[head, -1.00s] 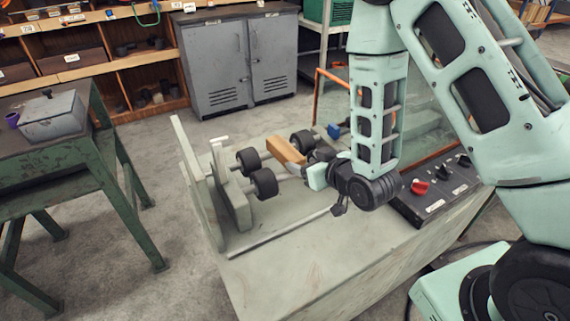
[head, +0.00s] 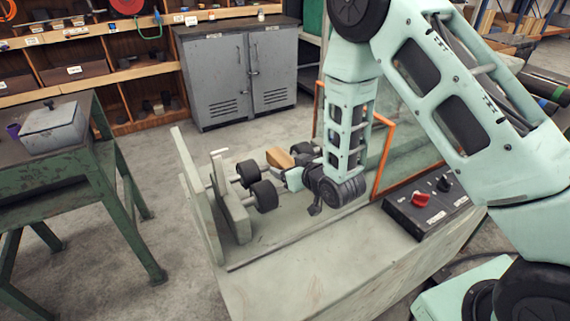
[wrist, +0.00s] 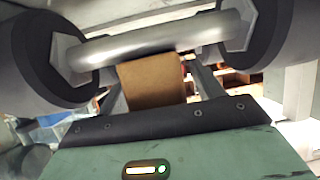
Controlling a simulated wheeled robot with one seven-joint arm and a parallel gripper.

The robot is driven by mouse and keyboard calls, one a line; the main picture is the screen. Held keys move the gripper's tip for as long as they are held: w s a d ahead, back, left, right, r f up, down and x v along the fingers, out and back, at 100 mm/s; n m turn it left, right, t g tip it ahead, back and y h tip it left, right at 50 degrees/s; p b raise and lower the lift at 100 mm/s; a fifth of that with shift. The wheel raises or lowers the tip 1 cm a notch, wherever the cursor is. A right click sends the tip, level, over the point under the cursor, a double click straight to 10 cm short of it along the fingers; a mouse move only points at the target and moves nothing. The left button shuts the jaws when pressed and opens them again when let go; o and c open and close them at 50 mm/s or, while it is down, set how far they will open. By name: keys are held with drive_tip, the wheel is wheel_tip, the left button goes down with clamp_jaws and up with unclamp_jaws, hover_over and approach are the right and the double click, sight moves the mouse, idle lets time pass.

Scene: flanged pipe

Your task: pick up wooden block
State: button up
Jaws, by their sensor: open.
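The wooden block (head: 279,158) is a light brown piece among the black rollers on the grey bench in the head view. Its near end is partly hidden by my gripper (head: 287,172), which is close to it. In the wrist view the block (wrist: 152,80) shows in the gap between my two grey fingers, just beyond the dark palm edge. My gripper (wrist: 160,88) is open. Whether the fingers touch the block cannot be told.
Black rollers (head: 264,195) stand close to the block. A metal bar crosses just above the block in the wrist view. An orange-framed clear panel (head: 384,160) and a control box with knobs (head: 430,202) are to the right. The bench front is clear.

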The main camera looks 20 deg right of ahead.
drive_tip(key=c, duration=1.1)
drive_tip(key=shift+c, duration=0.2)
